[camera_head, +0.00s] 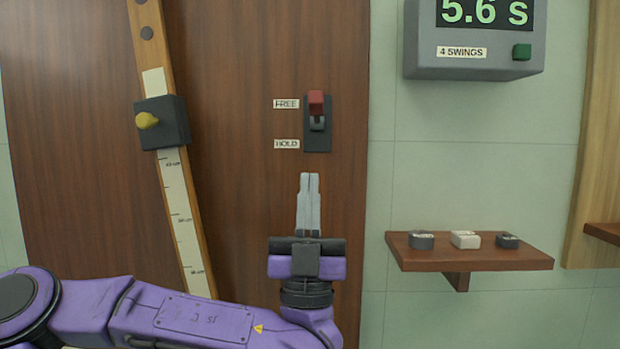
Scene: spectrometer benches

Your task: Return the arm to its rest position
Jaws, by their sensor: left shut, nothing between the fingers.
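My left arm (185,315), purple, comes in from the lower left. Its gripper (309,178) points up in front of the dark wooden panel, with its two grey fingers together and nothing between them. The fingertips are a little below the red-topped lever switch (316,104), with a visible gap in the picture. The lever stands up, beside the FREE label (286,104); the HOLD label (286,144) is lower. My right gripper is not in view.
A tilted wooden bar (179,205) with a scale and a dark block (162,122) with a yellow knob is at left. At right, a shelf (472,259) holds three small pieces. Above it, a grey timer box (470,68) reads 5.6 s and is labelled 4 SWINGS.

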